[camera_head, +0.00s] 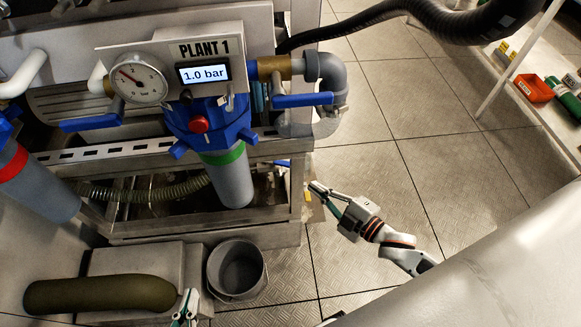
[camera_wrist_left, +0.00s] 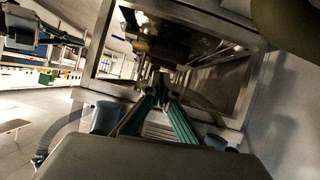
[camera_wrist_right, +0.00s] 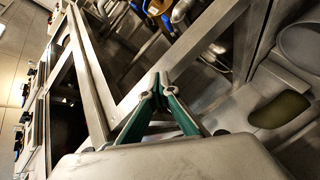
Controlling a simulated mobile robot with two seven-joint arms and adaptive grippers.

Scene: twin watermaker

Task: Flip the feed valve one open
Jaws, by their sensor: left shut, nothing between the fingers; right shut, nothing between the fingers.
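A blue lever handle (camera_head: 302,100) sits on the pipe to the right of the PLANT 1 display (camera_head: 204,73). Another blue lever (camera_head: 92,121) is left of the blue filter head (camera_head: 207,122). A blue part (camera_head: 282,163) shows lower, at the frame's right side. I cannot tell which is feed valve one. My right gripper (camera_head: 314,188) is shut and empty, right of the frame and below the right lever; its fingertips meet in the right wrist view (camera_wrist_right: 161,80). My left gripper (camera_head: 188,303) is shut and empty low in the head view, also in the left wrist view (camera_wrist_left: 161,79).
A grey bucket (camera_head: 237,268) stands on the floor below the frame. An olive cylinder (camera_head: 100,294) lies beside my left gripper. A black hose (camera_head: 400,12) crosses the top. The tiled floor (camera_head: 400,150) at right is clear. A shelf holds a red bin (camera_head: 534,88).

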